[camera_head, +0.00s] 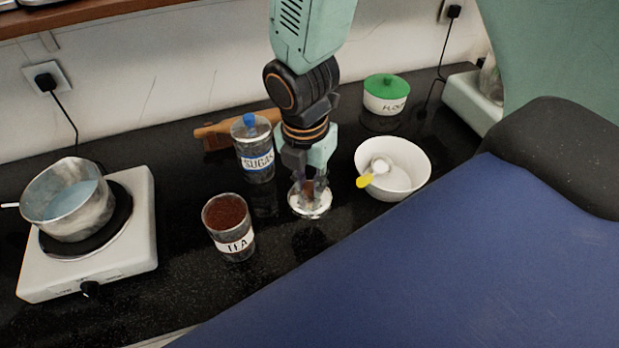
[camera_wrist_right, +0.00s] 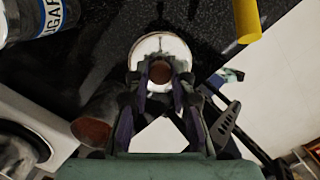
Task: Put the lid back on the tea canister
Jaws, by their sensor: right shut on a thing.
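The tea canister (camera_head: 236,246), a clear jar with a TEA label, stands open and upright on the black counter, its brown contents showing. It also shows at the left of the right wrist view (camera_wrist_right: 92,130). The round pale lid (camera_head: 312,209) is right of the canister, apart from it. My right gripper (camera_head: 309,186) points down and is shut on the lid's brown knob, seen between the fingers in the right wrist view (camera_wrist_right: 160,72). I cannot tell whether the lid touches the counter. My left gripper is not in view.
The lidded sugar canister (camera_head: 257,163) stands behind the tea canister. A white bowl (camera_head: 405,178) with a yellow-handled utensil (camera_head: 366,180) is to the right. A green-lidded flour container (camera_head: 386,103) is behind. A pot (camera_head: 70,205) sits on a hotplate (camera_head: 120,262) at left.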

